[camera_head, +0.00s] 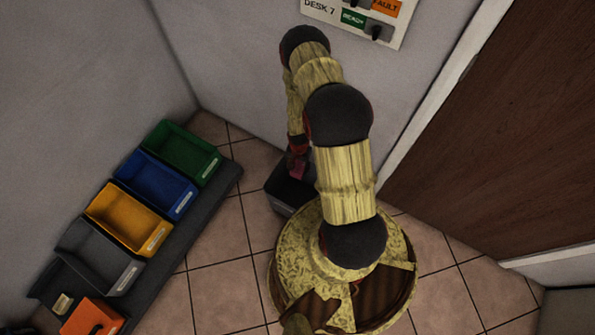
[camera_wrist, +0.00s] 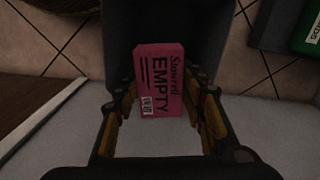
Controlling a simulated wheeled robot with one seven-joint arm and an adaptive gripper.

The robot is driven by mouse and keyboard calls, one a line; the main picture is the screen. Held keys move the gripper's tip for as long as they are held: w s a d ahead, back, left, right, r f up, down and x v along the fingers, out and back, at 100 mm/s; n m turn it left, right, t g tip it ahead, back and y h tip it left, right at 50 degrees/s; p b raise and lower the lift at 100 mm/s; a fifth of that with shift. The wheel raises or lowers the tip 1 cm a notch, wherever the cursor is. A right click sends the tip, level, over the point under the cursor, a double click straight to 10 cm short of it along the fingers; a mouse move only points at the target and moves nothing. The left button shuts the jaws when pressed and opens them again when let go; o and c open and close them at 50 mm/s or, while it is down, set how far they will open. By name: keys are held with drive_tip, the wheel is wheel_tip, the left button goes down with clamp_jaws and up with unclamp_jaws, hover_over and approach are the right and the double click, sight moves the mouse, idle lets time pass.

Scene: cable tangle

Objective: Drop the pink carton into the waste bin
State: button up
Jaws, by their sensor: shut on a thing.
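The pink carton (camera_wrist: 160,72) sits between the two fingers of my gripper (camera_wrist: 163,86) in the wrist view, with "EMPTY" printed on its face. My gripper is shut on it. In the head view the carton (camera_head: 298,168) shows as a small pink patch under my arm, partly hidden. The waste bin (camera_head: 279,202) is a dark open box on the floor by the wall, partly covered by my arm. The carton appears over the bin's opening. In the wrist view the dark bin (camera_wrist: 220,35) lies behind and below the carton.
A brown door (camera_head: 490,130) is on the right. A wall panel (camera_head: 355,18) hangs above. Tiled floor lies between.

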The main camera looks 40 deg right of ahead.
wheel_tip(320, 180, down, 6)
drive_tip(key=b, duration=0.4)
drive_tip(key=shift+r+b, duration=0.1)
drive_tip(key=shift+b, duration=0.25)
drive_tip(key=o, duration=0.8)
drive_tip(key=shift+o, duration=0.2)
wheel_tip(320, 180, up, 12)
idle(0.5)
